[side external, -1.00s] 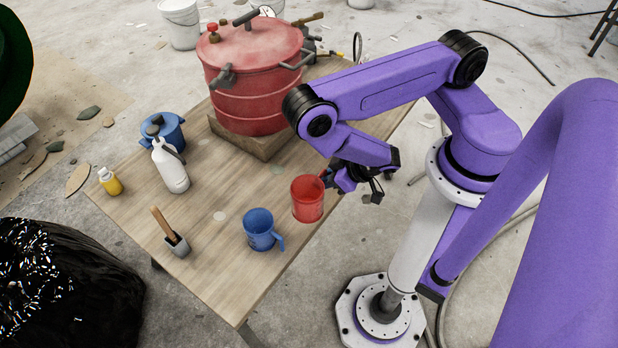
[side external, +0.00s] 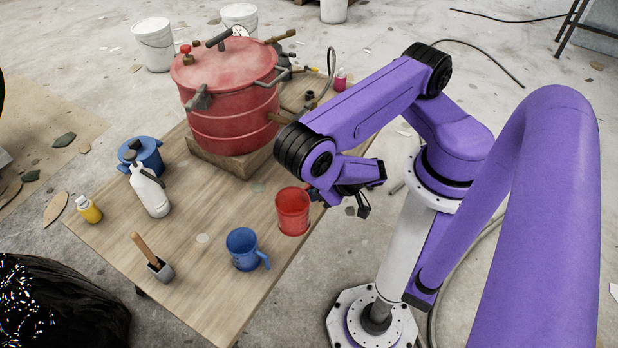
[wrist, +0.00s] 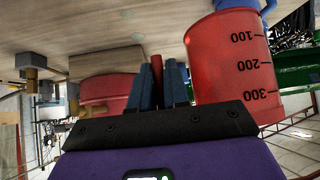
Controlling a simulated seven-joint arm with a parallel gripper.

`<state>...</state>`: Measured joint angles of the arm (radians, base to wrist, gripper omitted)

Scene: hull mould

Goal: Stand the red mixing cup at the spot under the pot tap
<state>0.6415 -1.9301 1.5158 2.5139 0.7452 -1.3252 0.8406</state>
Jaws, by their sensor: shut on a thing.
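The red mixing cup (side external: 293,211) is upright near the table's right edge, right of the blue mug. In the wrist view, which is upside down, the red cup (wrist: 238,68) shows black volume marks. My gripper (side external: 316,195) is at the cup's right side. In the wrist view, my gripper (wrist: 157,72) is shut on a narrow red upright, the cup's handle. Whether the cup's base touches the table is unclear. The red pot (side external: 230,110) stands on a wooden block; its brass tap (side external: 279,118) sticks out low on the right. A pale round spot (side external: 258,187) lies before the block.
The blue mug (side external: 243,250) stands close left of the cup. Another pale spot (side external: 203,239) lies mid-table.

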